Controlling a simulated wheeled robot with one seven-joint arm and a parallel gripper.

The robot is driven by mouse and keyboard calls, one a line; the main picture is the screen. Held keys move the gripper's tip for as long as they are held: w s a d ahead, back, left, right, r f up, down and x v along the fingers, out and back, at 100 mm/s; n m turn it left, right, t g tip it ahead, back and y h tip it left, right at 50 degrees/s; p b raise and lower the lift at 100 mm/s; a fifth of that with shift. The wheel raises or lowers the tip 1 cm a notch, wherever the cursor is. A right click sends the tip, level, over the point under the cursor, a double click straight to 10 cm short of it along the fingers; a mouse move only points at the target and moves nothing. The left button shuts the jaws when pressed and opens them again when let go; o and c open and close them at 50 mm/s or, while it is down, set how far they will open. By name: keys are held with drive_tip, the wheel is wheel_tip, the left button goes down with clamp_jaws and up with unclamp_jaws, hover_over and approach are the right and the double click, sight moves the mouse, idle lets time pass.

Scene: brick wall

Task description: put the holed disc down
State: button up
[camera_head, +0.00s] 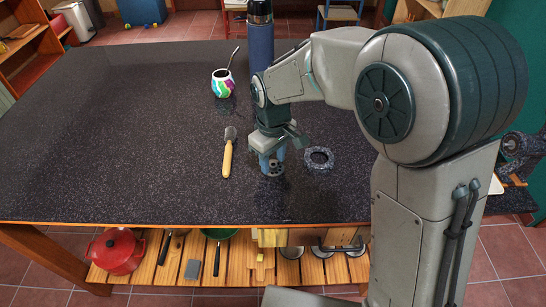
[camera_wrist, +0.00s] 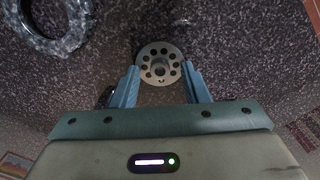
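The holed disc (camera_wrist: 160,64) is a grey metal round with a ring of small holes and a central hub. My gripper (camera_wrist: 160,68) has its two blue fingers against opposite edges of the disc, near the fingertips. In the head view my gripper (camera_head: 271,160) points down at the right part of the dark speckled table (camera_head: 140,130), with the disc (camera_head: 275,170) at its tips. The disc is low over the tabletop; I cannot tell whether it touches it.
A speckled ring (camera_head: 318,160) lies close right of my gripper; it also shows in the wrist view (camera_wrist: 75,38). A yellow-handled tool (camera_head: 228,155) lies to the left. A colourful cup with a straw (camera_head: 223,83) and a blue bottle (camera_head: 260,40) stand farther back. The table's left side is clear.

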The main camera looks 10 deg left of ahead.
drive_tip(key=shift+r, duration=0.15)
wheel_tip(320, 180, up, 12)
idle(0.5)
drive_tip(key=s+d+m+t, duration=0.1)
drive_tip(key=s+d+m, duration=0.15)
drive_tip(key=d, duration=0.55)
drive_tip(key=s+d+m, duration=0.2)
drive_tip(key=d+m, duration=0.1)
drive_tip(key=d, duration=0.5)
drive_tip(key=s+d+f+m+t, duration=0.2)
drive_tip(key=s+d+f+m, duration=0.2)
drive_tip(key=s+d, duration=0.5)
drive_tip(key=shift+d+m, duration=0.6)
drive_tip(key=shift+m, duration=0.55)
drive_tip(key=shift+r, duration=0.1)
drive_tip(key=shift+c, duration=0.5)
drive_tip(key=shift+a, duration=0.1)
